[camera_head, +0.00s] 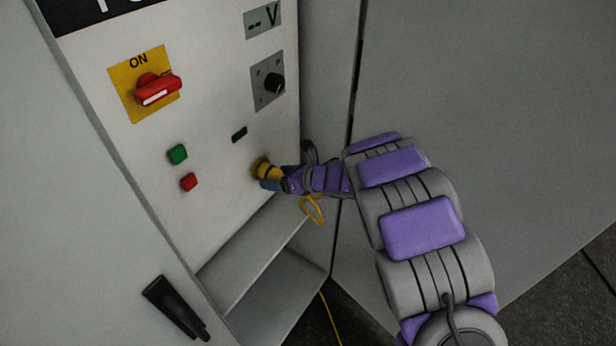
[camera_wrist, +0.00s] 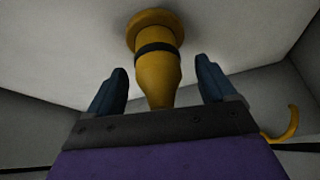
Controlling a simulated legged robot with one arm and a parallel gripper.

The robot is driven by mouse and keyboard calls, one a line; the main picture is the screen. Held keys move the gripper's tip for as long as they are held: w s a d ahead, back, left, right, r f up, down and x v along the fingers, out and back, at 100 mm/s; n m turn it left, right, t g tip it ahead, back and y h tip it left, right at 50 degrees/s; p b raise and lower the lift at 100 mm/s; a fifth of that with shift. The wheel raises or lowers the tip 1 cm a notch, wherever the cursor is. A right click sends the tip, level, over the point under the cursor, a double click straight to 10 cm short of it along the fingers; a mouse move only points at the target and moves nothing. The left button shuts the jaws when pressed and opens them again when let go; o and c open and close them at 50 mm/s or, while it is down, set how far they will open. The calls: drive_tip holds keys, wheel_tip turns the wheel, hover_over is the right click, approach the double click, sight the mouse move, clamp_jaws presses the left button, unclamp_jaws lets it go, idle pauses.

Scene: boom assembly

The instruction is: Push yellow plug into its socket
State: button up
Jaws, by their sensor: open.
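The yellow plug (camera_head: 268,171) is at the lower right of the white control panel. In the wrist view the yellow plug (camera_wrist: 158,75), with a dark band around it, stands against the panel at a round yellow flange (camera_wrist: 153,24). I cannot tell how deep the plug sits in it. My gripper (camera_head: 277,179) is right at the plug. In the wrist view my gripper (camera_wrist: 162,85) is open, with one blue finger on each side of the plug and a gap visible on both sides. The socket opening is hidden.
The panel has a red ON switch (camera_head: 157,91), a black knob (camera_head: 273,83), a green button (camera_head: 177,154) and a red button (camera_head: 189,182). A grey ledge (camera_head: 250,245) lies below. A yellow cable (camera_head: 313,209) loops under my gripper. A grey cabinet door (camera_head: 490,110) stands at right.

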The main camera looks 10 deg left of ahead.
drive_tip(key=p+v, duration=0.1)
drive_tip(key=v, duration=1.3)
drive_tip(key=shift+s+d, duration=0.15)
drive_tip(key=shift+d, duration=0.1)
drive_tip(key=shift+r, duration=0.15)
